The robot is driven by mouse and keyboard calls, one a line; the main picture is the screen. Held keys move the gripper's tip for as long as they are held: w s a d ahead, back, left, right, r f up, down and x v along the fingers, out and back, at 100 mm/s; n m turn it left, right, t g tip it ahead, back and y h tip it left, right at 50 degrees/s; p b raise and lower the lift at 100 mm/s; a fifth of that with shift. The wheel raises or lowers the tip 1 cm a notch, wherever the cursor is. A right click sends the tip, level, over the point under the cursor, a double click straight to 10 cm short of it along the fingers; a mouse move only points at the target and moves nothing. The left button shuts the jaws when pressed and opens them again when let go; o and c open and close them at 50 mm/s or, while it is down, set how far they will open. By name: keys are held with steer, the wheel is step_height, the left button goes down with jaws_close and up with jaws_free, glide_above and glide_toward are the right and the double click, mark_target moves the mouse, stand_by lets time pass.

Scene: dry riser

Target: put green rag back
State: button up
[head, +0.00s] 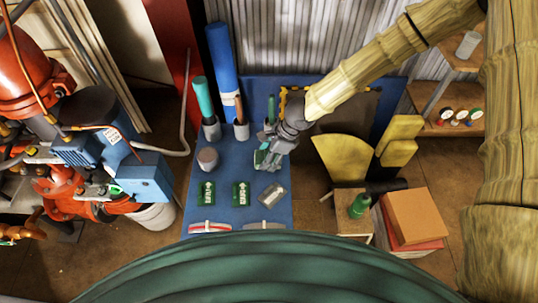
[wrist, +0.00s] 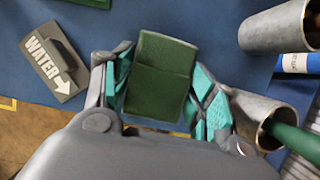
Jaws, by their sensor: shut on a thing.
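In the wrist view, my gripper (wrist: 165,100) is shut on the green rag (wrist: 160,75), a dark green, folded, block-like piece between its teal finger pads. In the head view, my gripper (head: 268,157) is over the right part of the blue table (head: 225,170), beyond the small signs. There the rag is mostly hidden by the fingers and cannot be told apart clearly. I cannot tell whether the rag touches the table.
Two green signs (head: 207,193) (head: 242,193) and a grey WATER sign (wrist: 50,65) lie on the table. Metal cups (wrist: 280,28) (wrist: 265,112) stand close to my gripper, one with a green rod. A lone grey cup (head: 208,158) stands left. Orange-blue machinery (head: 85,150) fills the left.

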steer(key=shift+f, duration=0.35)
steer(key=o, duration=0.9)
steer(key=v, duration=1.2)
